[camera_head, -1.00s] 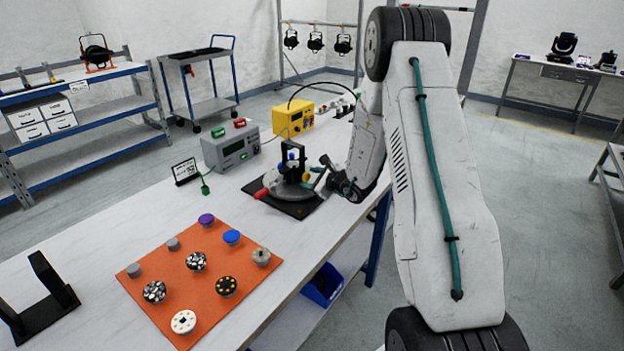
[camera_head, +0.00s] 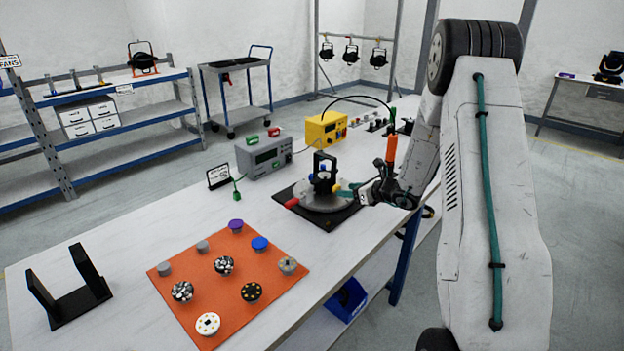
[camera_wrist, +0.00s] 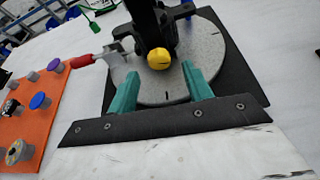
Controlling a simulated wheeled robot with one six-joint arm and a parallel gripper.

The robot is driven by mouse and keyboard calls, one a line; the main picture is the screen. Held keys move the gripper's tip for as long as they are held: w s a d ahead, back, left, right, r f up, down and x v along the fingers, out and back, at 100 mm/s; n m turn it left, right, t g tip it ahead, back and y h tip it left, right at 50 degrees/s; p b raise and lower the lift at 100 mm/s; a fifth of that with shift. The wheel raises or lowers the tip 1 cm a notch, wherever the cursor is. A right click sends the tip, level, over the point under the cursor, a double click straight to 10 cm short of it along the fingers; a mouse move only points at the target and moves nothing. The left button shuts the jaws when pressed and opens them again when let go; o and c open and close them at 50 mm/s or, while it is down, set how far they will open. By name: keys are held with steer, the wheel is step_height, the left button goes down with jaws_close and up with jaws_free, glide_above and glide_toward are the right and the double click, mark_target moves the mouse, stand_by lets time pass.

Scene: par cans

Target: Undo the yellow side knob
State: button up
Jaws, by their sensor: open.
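The yellow side knob (camera_wrist: 160,58) sits on the front of a black upright fixture (camera_wrist: 150,20) in the wrist view. The fixture stands on a round grey disc (camera_wrist: 213,45) over a black base plate (camera_wrist: 245,85). A red-handled lever (camera_wrist: 85,60) sticks out left of the fixture.
An orange mat (camera_head: 180,296) with several knobs lies on the white table at the near left. A grey meter box (camera_head: 262,157) and a yellow box (camera_head: 326,129) stand behind the fixture. A black bracket (camera_head: 66,306) stands at the left.

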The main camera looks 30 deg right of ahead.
steer(key=v, duration=0.5)
steer(key=s+a+r+n+g+y, duration=0.2)
steer(key=s+a+r+n+g, duration=0.2)
steer(key=a+r+n, duration=0.4)
steer(key=s+a+r+n+g+y, duration=0.2)
steer(key=s+a+r+n+g, duration=0.2)
steer(key=a, duration=1.1)
steer(key=shift+s+a+r+n+y, duration=0.4)
steer(key=shift+s+r+n, duration=1.3)
steer(key=shift+r+n, duration=0.65)
